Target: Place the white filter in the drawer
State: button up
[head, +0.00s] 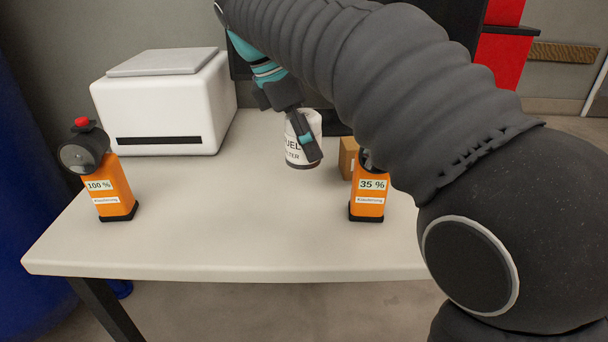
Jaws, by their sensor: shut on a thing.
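The white filter (294,153), a cylinder with dark lettering reading "FUEL FILTER" in part, is at the far middle of the table. My gripper (311,150) is shut on it, with a dark finger across its front right side. The far finger is hidden behind the filter. The filter looks nearly upright; I cannot tell whether its base touches the table. No drawer can be made out in this view.
A white box-shaped device (165,105) stands at the back left of the table (230,240). An orange pump marked 100 % (108,185) stands at left, another marked 35 % (368,195) at right. A small brown box (347,158) is behind the latter. The table's front middle is clear.

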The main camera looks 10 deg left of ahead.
jog(key=w+n, duration=0.1)
jog(key=n, duration=0.1)
jog(key=w+a+n+t+y, duration=0.1)
jog(key=w+n, duration=0.1)
jog(key=w+n+t+b, duration=0.1)
jog(key=n, duration=0.1)
jog(key=shift+w+a+n, duration=0.15)
jog(key=shift+a+n, duration=0.15)
jog(key=shift+a, duration=0.05)
jog(key=f+n+b, duration=0.1)
jog(key=f, duration=0.2)
jog(key=w+f+b, duration=0.1)
jog(key=f, duration=0.2)
jog(key=f+n+y+b, duration=0.1)
jog(key=f, duration=0.2)
jog(key=shift+w+a+f+n+t, duration=0.15)
jog(key=shift+a+f+n+t, duration=0.15)
jog(key=shift+a+t, duration=0.1)
jog(key=shift+r, duration=0.1)
jog(key=o, duration=1.6)
